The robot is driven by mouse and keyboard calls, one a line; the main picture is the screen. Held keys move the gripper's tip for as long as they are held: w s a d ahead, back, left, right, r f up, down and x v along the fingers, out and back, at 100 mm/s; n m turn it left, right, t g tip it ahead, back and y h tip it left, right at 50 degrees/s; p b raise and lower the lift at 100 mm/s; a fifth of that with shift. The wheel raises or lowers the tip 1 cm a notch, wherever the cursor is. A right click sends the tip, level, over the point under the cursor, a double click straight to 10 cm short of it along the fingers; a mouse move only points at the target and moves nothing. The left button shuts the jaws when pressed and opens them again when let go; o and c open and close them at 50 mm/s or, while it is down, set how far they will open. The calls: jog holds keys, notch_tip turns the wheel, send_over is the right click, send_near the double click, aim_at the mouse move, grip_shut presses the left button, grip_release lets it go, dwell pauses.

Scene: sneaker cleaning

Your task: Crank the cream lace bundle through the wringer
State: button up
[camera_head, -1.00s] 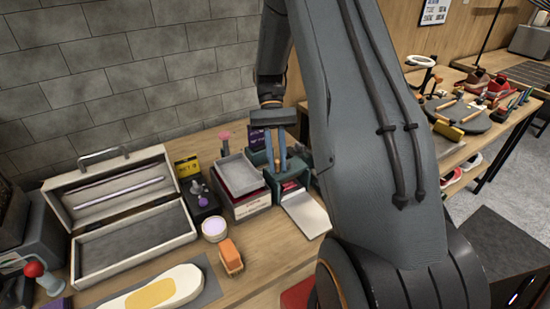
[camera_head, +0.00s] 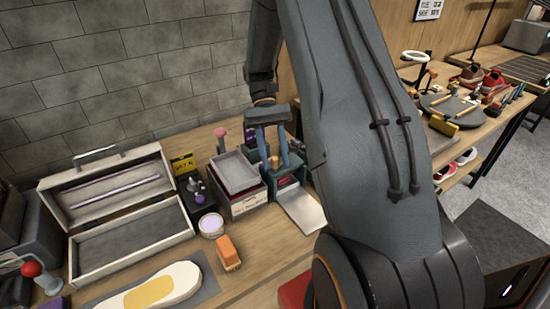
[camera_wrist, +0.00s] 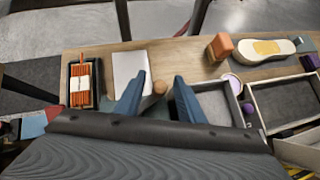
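The wringer (camera_head: 287,181) is a dark green device with a red part, on the bench against the wall. A round wooden knob (camera_head: 274,161), apparently its crank handle, stands at its top; the knob (camera_wrist: 160,87) also shows in the wrist view. My gripper (camera_head: 274,164) points down over the wringer with its blue fingers apart. In the wrist view my gripper (camera_wrist: 159,77) has a finger on each side of the knob, with visible gaps. A pale flat plate (camera_head: 302,208) lies in front of the wringer. I cannot make out the cream lace bundle.
A grey tray on a box (camera_head: 238,173) stands close left of the wringer. Further left are a lilac-topped tub (camera_head: 211,224), an orange brush (camera_head: 228,252), a pale sole (camera_head: 155,289) and an open case (camera_head: 125,237). A box of orange sticks (camera_wrist: 82,84) lies beyond the plate.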

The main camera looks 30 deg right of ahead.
jog(key=b+v, duration=0.3)
jog(key=v, duration=0.5)
jog(key=shift+f, duration=0.1)
dwell(0.6)
